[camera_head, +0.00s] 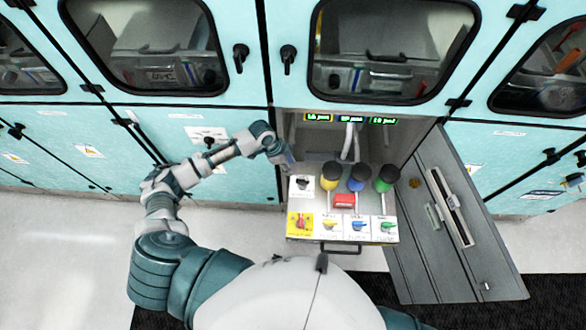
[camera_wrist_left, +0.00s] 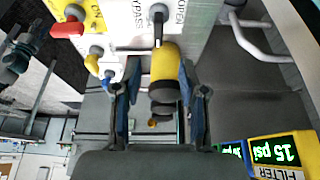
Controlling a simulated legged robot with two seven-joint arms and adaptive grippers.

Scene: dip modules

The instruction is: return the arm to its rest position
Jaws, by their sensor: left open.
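My left arm reaches in from the left in the head view. Its gripper (camera_head: 287,160) is at the upper left corner of the white module panel (camera_head: 317,218), left of the yellow canister (camera_head: 331,176). In the left wrist view the two fingers (camera_wrist_left: 160,112) are apart, and the yellow canister (camera_wrist_left: 165,62) shows in the gap between them. I cannot tell from these views whether a finger touches it. My right gripper is not in view.
A blue (camera_head: 359,177) and a green canister (camera_head: 386,178) stand right of the yellow one. An open grey door (camera_head: 448,215) lies at the right. Pale floor (camera_head: 65,250) is clear at left.

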